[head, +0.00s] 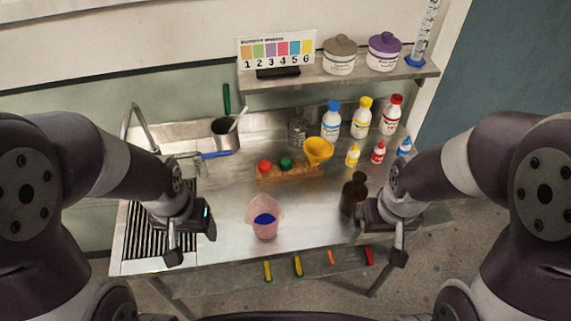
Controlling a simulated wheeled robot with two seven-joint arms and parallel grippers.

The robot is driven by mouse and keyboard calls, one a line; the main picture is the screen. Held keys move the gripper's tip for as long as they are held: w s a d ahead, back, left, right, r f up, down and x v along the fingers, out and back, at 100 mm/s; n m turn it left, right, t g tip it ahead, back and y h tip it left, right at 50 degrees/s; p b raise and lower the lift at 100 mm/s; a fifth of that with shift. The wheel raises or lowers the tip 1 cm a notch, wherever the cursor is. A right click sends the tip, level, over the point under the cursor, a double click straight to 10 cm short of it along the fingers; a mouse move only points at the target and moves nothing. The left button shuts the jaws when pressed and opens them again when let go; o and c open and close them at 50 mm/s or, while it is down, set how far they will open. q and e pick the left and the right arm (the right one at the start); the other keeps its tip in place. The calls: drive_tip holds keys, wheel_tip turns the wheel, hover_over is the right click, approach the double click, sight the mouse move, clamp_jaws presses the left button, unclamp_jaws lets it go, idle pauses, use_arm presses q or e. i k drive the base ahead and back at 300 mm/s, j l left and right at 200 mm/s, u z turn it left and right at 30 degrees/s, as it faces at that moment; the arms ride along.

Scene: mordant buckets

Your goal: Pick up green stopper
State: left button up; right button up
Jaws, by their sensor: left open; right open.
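The green stopper (285,163) sits in a brown wooden rack (290,176) near the middle of the metal table. A red stopper (264,167) is to its left in the same rack, and a yellow funnel (318,151) is to its right. My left gripper (190,245) is open and empty over the drain grille at the left of the table. My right gripper (388,240) is open and empty at the right, close to a dark brown bottle (353,192). Both grippers are apart from the rack.
A metal cup (225,134) with tools stands at the back left. Blue, yellow and red bottles (361,118) stand at the back right. A shelf (300,82) holds two lidded jars. The left-centre tabletop is clear.

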sight(286, 162)
drive_tip(key=i+l+u, duration=0.15)
drive_tip(key=u, duration=0.25)
drive_tip(key=i+l+u, duration=0.15)
drive_tip(key=u, duration=0.25)
drive_tip(key=i+l+u, duration=0.1)
drive_tip(key=l+u, duration=0.3)
drive_tip(key=i+j, duration=0.05)
drive_tip(key=j, duration=0.05)
